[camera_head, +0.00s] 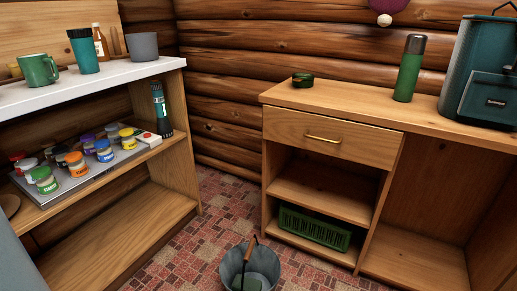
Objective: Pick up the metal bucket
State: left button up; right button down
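The metal bucket (266,263) is grey and stands on the patterned floor at the bottom middle of the head view. Its lower part is cut off by the picture's bottom edge. A handle with a brown grip shows at its upper left. Something greenish lies inside it, too unclear to name. Neither of my grippers is in view.
A wooden shelf unit (184,100) on the left holds a green mug (38,70), a green cup (84,51), a grey pot (143,46) and several jars. A desk (285,97) on the right holds a green bottle (409,68); a green crate (314,228) sits below.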

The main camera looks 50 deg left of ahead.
aim_at(253, 260)
jog(key=u, duration=1.6)
